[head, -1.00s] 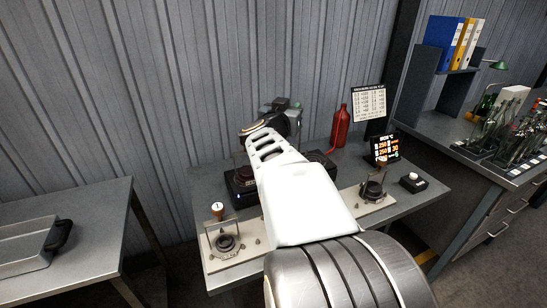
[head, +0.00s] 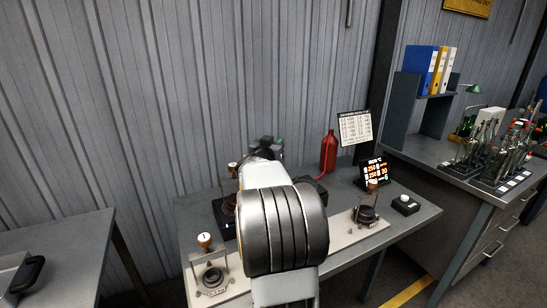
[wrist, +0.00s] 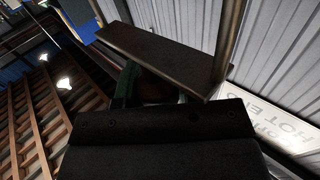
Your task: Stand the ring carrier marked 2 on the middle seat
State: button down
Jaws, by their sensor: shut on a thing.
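In the wrist view my gripper (wrist: 132,88) is shut on a ring carrier, whose dark crossbar (wrist: 155,58) and brass-coloured posts (wrist: 228,48) fill the upper middle. No number can be read on it. In the head view my arm hides most of the gripper and the middle seat. A pale-topped knob (head: 233,166) shows just left of my arm, above a dark unit; I cannot tell whether it is on the held carrier. The carrier marked 1 (head: 205,241) stands upright on the left plate. Another carrier (head: 371,192) stands on the right plate, its number unclear.
The grey bench (head: 415,215) also bears a red bottle (head: 328,153), a lit display (head: 376,171) and a small button box (head: 405,205). A chart (head: 355,127) stands behind. A side table (head: 65,250) is at left, a counter with glassware (head: 490,160) at right.

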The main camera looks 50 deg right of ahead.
jog(key=shift+w+d+f+b, duration=0.2)
jog(key=shift+f, duration=0.5)
jog(key=shift+w+d+f+b, duration=0.2)
jog(key=shift+f, duration=1.15)
jog(key=c, duration=0.8)
grip_release()
jog(key=shift+f, duration=0.15)
jog(key=shift+s+a, duration=0.1)
jog(key=shift+a, duration=0.1)
jog(key=v, duration=1.1)
jog(key=shift+s+a, duration=0.15)
jog(key=shift+a, duration=0.2)
